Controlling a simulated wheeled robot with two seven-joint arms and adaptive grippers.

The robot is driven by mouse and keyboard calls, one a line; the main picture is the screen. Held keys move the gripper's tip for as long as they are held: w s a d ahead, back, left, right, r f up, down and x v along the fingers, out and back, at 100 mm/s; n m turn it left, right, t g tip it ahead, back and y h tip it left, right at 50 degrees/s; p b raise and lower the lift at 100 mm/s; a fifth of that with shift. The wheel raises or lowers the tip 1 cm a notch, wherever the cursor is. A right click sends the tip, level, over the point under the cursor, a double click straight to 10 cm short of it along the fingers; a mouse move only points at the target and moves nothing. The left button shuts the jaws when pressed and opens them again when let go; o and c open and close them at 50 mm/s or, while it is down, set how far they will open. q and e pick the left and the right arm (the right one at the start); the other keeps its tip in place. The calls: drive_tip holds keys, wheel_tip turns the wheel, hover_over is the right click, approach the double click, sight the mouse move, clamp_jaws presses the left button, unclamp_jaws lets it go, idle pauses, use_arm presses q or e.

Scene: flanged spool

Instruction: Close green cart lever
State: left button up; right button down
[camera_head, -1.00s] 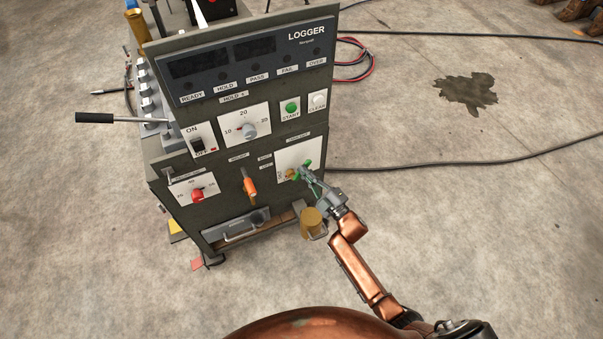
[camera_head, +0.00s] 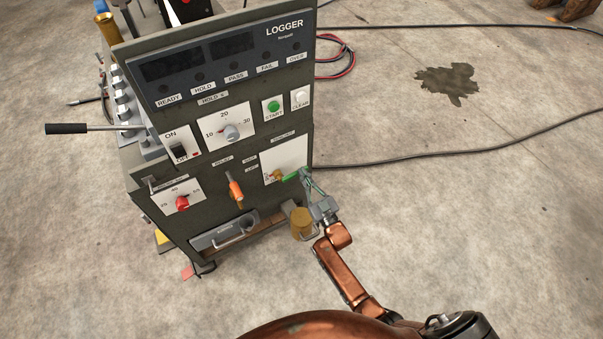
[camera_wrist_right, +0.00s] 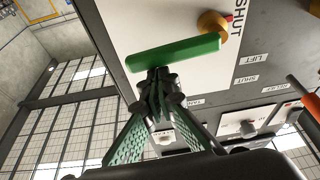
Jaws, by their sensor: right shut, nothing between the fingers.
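The green lever (camera_head: 292,177) is on a white plate at the lower right of the grey cart's front panel. It points right from its brass pivot (camera_head: 277,175), close to level. In the right wrist view the green lever (camera_wrist_right: 180,52) lies across the top, with the brass pivot (camera_wrist_right: 213,23) and the word SHUT near its right end. My right gripper (camera_head: 304,174) is at the lever's outer end. In the wrist view its fingertips (camera_wrist_right: 158,82) are together and empty, just below the lever's edge; I cannot tell whether they touch it. My left gripper is out of view.
An orange handle (camera_head: 236,191) and a red knob (camera_head: 182,203) sit left of the lever. A brass cylinder (camera_head: 301,224) stands below it near my right arm. A black-gripped bar (camera_head: 68,129) sticks out left. Open floor lies to the right, crossed by a cable.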

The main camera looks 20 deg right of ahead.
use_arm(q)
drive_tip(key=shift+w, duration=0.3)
use_arm(e)
drive_tip(key=shift+d+f+m+h, duration=0.1)
drive_tip(key=shift+f+m+h, duration=0.35)
drive_tip(key=shift+m, duration=0.35)
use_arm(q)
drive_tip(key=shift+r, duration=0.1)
use_arm(e)
wheel_tip(320, 180, up, 4)
drive_tip(key=p, duration=0.3)
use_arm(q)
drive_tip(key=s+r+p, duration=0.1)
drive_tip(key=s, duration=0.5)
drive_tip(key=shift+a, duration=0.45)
use_arm(e)
drive_tip(key=v, duration=1)
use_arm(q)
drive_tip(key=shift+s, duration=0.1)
use_arm(e)
drive_tip(key=shift+d, duration=0.1)
